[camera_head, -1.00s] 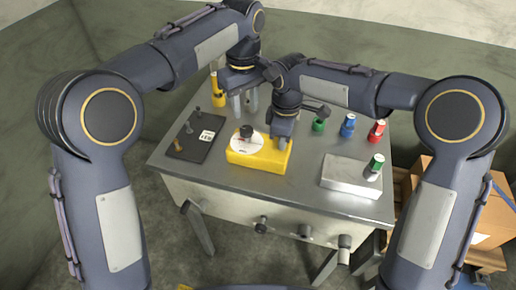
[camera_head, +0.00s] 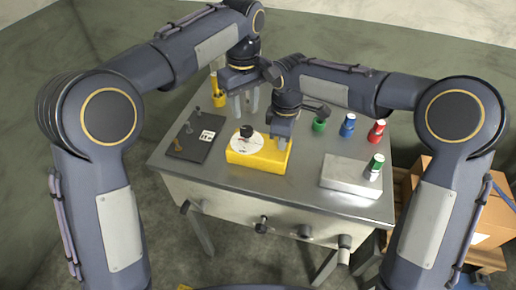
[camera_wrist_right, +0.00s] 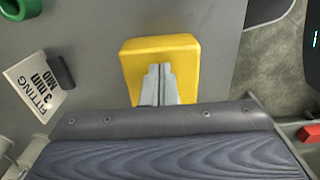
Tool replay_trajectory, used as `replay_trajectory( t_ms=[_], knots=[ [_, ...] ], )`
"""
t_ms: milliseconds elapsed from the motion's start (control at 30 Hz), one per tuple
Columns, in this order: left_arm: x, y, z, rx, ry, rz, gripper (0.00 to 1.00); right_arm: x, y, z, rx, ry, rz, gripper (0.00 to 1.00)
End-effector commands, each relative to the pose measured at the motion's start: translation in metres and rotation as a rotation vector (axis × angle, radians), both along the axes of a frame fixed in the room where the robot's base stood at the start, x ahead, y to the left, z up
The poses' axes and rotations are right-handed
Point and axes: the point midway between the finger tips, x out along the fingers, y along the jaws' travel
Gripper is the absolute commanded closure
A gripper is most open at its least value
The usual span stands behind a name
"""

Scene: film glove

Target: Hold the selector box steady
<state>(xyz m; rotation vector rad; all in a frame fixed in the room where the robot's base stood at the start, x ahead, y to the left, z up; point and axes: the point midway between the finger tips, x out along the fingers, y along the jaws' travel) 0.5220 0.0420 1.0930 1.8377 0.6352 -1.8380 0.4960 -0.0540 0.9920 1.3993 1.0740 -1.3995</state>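The selector box (camera_head: 262,158) is a yellow block on the grey metal table, with a white dial (camera_head: 243,146) and a black knob (camera_head: 246,131) on top. My right gripper (camera_head: 282,138) is at the right part of the box's top; its fingers look closed together with nothing between them. In the right wrist view, the fingertips (camera_wrist_right: 158,72) overlap the yellow box (camera_wrist_right: 185,52); firm contact cannot be told. My left gripper (camera_head: 246,110) is open and empty, just behind and above the box near the knob. The dial is hidden in the wrist view.
A dark board (camera_head: 196,148) with small pegs lies left of the box. A yellow bottle (camera_head: 217,96) stands behind. Green (camera_head: 319,126), blue (camera_head: 348,125) and red (camera_head: 376,131) items stand at the right, near a pale metal block (camera_head: 345,175). A printed card (camera_wrist_right: 38,85) lies nearby.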

Motion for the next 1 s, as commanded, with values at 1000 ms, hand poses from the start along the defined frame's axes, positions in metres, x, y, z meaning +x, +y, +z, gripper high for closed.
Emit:
replay_trajectory(
  t_ms=[1000],
  knots=[
    [0.0,0.0,-0.0001,0.0,0.0,0.0,0.64,-0.0001,-0.0003,-0.0091,-0.001,0.001,0.0,1.0]
  ],
)
